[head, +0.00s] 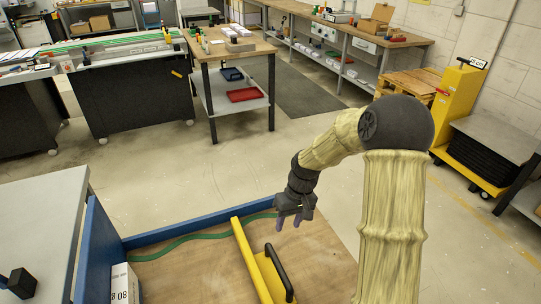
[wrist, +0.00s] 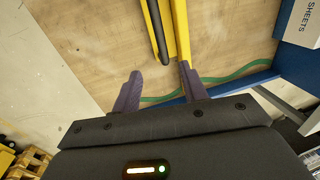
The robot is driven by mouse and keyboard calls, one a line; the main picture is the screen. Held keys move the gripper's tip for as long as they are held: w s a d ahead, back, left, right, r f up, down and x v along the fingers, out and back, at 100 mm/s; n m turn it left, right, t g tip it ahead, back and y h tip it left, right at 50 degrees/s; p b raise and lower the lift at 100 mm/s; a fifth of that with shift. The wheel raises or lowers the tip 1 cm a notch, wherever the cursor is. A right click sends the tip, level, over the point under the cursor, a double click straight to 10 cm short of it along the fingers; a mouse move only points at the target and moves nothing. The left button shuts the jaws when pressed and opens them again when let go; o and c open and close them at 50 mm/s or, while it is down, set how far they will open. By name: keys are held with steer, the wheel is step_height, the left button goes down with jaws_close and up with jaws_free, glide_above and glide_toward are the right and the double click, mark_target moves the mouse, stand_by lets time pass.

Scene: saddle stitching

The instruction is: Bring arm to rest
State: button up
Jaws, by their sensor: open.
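My gripper (head: 294,219) hangs from my raised, bent arm, above the far edge of a wooden board surface. In the wrist view my gripper (wrist: 160,90) is open, its two purple fingers spread apart with nothing between them. Beneath it are the wooden surface (wrist: 90,45), a yellow bar (wrist: 177,25) and a black handle (wrist: 156,30). I cannot tell the exact height of the fingers above the surface.
The wooden surface (head: 190,272) has a blue rim (head: 190,233), a green strap (head: 180,243) and a yellow piece with a black handle (head: 279,272). A white box (head: 124,284) stands at left. A workbench (head: 230,48) and yellow pallet truck (head: 457,110) stand beyond open floor.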

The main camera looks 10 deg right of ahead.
steer(key=shift+r, duration=0.1)
steer(key=s+d+r+m+t+h+p, duration=0.2)
steer(key=s+r+p, duration=0.6)
steer(key=s+r, duration=0.7)
steer(key=shift+s+d+r+m+t, duration=0.35)
steer(key=shift+s+r+m+t, duration=0.1)
steer(key=shift+m+t, duration=0.15)
